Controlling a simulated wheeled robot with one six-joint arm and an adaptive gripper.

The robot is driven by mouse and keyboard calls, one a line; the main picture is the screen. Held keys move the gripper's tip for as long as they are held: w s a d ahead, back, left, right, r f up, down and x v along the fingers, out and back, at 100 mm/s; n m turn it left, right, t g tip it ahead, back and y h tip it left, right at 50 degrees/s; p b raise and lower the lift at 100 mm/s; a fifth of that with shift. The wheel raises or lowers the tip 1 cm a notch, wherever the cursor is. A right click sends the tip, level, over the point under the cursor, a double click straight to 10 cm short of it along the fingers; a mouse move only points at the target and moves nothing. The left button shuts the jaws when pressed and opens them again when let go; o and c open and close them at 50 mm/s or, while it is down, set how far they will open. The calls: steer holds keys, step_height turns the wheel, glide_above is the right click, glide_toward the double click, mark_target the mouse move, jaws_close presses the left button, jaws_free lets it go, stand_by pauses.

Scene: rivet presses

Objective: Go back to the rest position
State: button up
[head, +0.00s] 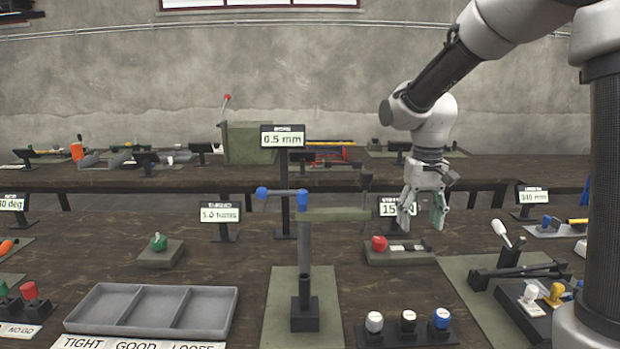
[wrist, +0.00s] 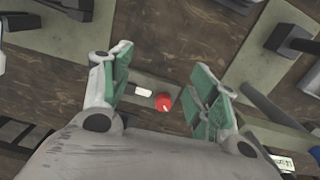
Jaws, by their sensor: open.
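My gripper (head: 422,212) hangs from my arm at the right of the head view, pointing down above the bench. Its fingers are apart with nothing between them. Below and a little left of it is a red knob (head: 379,243) on a grey-green base plate (head: 400,257). In the wrist view the open fingers (wrist: 165,95) with green pads frame the red knob (wrist: 163,102) from above, and it looks apart from them.
A rivet press (head: 304,250) with a blue-ended handle stands left of my gripper. A grey three-compartment tray (head: 150,308) lies at the front left. A lever tool (head: 510,262) stands to the right.

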steer(key=s+d+r+t, duration=0.1)
steer(key=s+d+r, duration=0.1)
steer(key=s, duration=0.5)
steer(key=s+d+r+t, duration=0.2)
steer(key=s+d+r, duration=0.1)
steer(key=s, duration=0.4)
steer(key=s+d+r+t, duration=0.2)
steer(key=s+d+r, duration=0.1)
steer(key=s+d, duration=0.2)
steer(key=shift+s+r, duration=0.2)
steer(key=shift+s, duration=1.2)
stand_by(1.4)
